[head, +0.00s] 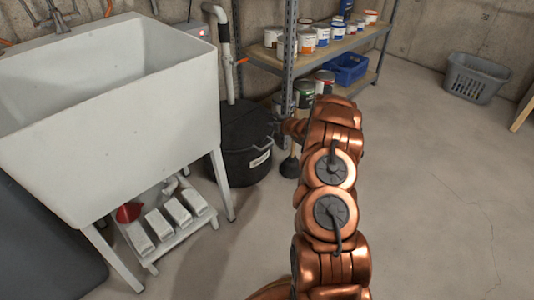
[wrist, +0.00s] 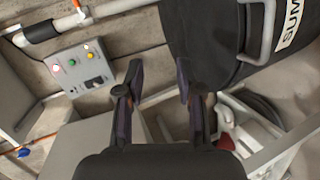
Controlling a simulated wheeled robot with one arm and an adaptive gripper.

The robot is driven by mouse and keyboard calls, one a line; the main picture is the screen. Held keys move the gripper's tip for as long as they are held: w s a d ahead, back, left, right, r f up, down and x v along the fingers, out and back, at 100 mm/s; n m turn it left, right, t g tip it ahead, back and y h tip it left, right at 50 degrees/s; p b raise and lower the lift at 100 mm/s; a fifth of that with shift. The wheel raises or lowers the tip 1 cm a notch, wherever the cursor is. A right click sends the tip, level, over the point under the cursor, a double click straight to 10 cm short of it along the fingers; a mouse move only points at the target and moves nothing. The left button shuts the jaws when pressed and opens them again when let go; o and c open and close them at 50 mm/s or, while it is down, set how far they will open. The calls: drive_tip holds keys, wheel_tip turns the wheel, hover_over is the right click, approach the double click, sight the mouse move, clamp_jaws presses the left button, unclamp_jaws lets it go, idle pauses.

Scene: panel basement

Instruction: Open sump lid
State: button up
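The black round sump (head: 243,150) stands on the floor right of the white sink, with a white label on its front and its dark lid (head: 240,118) on top. In the wrist view the black sump (wrist: 200,35) fills the upper right, with a grey bar handle (wrist: 268,38) and the label (wrist: 293,20), reading "SUM" in part. My gripper (wrist: 158,82) is open, with its two fingers apart and nothing seen between them. The handle is right of the fingers, clear of them in the picture.
The white sink (head: 120,120) stands close at left, over a low rack (head: 175,225). A white pipe (head: 223,50) rises behind the sump. A shelf (head: 345,45) with paint cans stands behind. A control box (wrist: 80,65) shows at upper left.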

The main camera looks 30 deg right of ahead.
sight(267, 146)
drive_tip(key=s+d+f+n+t+y+b, duration=0.1)
drive_tip(key=s+f+n+y+b, duration=0.3)
drive_tip(key=f, duration=1.1)
drive_tip(key=shift+h, duration=0.4)
drive_tip(key=shift+b+x, duration=1.65)
drive_tip(key=shift+x, duration=1.75)
drive_tip(key=shift+a, duration=0.15)
clamp_jaws()
